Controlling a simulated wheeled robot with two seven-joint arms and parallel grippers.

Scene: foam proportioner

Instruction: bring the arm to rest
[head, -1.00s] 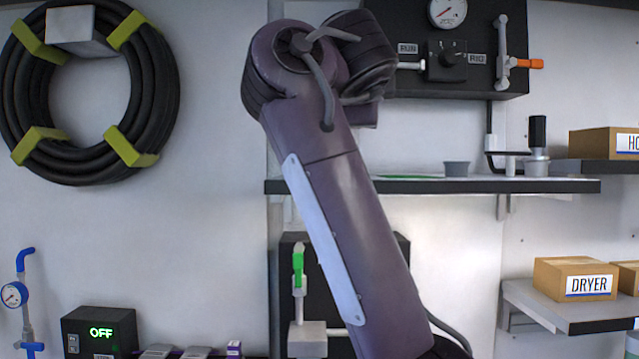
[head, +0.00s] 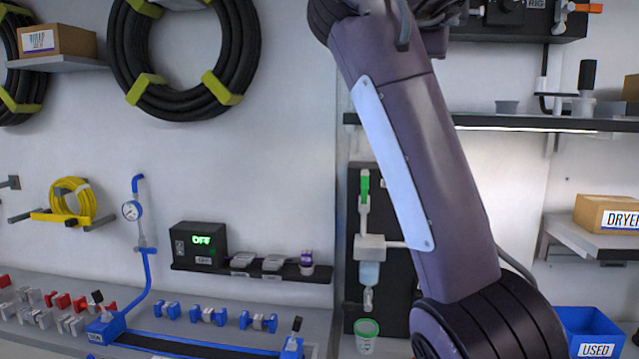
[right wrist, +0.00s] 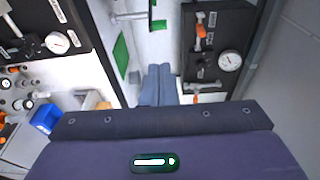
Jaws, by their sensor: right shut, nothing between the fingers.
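My right arm (head: 420,170) rises through the head view, from its dark joint at the bottom right to the top edge. Its gripper is out of that view. In the right wrist view my right gripper (right wrist: 159,72) shows as two blue-grey fingers side by side, shut with nothing between them. It points toward the wall panels and appears clear of them. My left gripper is in no view.
A black panel with a green-handled dispenser (head: 364,182) stands behind the arm, with a green-rimmed cup (head: 366,336) below. A shelf (head: 520,123) runs behind the arm. A blue USED bin (head: 592,330) is at the lower right. A gauge panel (right wrist: 216,50) shows in the wrist view.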

